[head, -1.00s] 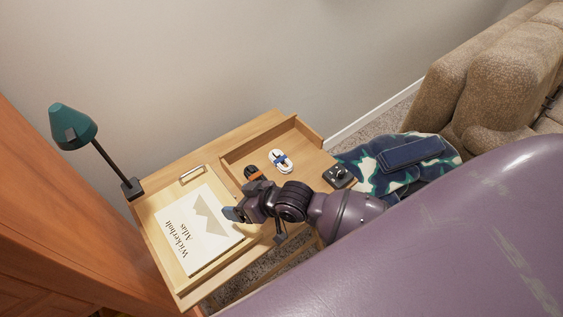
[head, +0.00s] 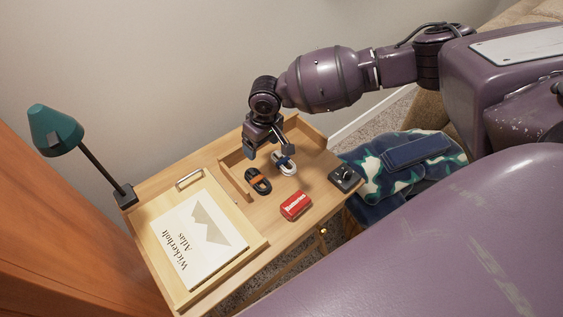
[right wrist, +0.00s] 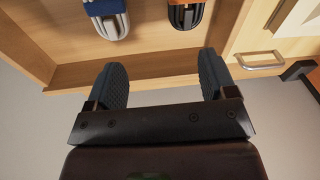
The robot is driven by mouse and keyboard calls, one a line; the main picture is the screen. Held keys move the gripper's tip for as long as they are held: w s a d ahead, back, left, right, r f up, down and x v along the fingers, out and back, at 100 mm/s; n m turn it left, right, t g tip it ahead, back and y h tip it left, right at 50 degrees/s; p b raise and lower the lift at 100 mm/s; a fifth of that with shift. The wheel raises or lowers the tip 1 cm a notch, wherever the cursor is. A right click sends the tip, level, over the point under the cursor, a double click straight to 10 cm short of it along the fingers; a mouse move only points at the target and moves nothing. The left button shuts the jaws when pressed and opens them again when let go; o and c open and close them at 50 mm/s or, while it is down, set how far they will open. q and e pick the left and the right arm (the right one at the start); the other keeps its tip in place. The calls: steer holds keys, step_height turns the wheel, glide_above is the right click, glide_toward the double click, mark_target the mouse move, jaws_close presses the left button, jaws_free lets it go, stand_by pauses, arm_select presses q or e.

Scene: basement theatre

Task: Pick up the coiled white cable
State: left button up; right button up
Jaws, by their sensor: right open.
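The coiled white cable (head: 289,170) with a blue tie lies in the shallow wooden tray section of the desk. It also shows at the top left of the right wrist view (right wrist: 117,30). My right gripper (head: 269,152) is open and empty, above the back of the tray, and one finger partly covers the cable in the head view. In the right wrist view the open fingers (right wrist: 163,72) stand apart from the cable, with the tray's edge beneath them. My left gripper is not in view.
A black cable with an orange tie (head: 258,186) lies left of the white one. A red box (head: 296,205) and a small black device (head: 345,178) are near the front. An atlas (head: 200,240) lies on the left tray; a green lamp (head: 55,129) stands behind. The wall is close.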

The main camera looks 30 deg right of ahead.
steer(key=w+d+r+m+h, duration=0.1)
steer(key=d+r+m, duration=0.1)
steer(key=d, duration=0.3)
steer(key=b, duration=0.2)
glide_above(276, 152)
steer(key=shift+g, duration=0.4)
steer(key=f, duration=0.4)
steer(key=shift+a+f, duration=0.25)
steer(key=shift+f, duration=0.7)
steer(key=f, duration=0.1)
steer(key=f+b, duration=0.1)
steer(key=f, duration=0.2)
steer(key=shift+w+d+f, duration=0.1)
steer(key=shift+d, duration=0.2)
steer(key=shift+f, duration=0.25)
steer(key=c, duration=0.9)
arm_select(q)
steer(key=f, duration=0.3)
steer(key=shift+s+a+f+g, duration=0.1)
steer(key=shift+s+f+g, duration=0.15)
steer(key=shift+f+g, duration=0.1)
arm_select(e)
steer(key=shift+c, duration=0.6)
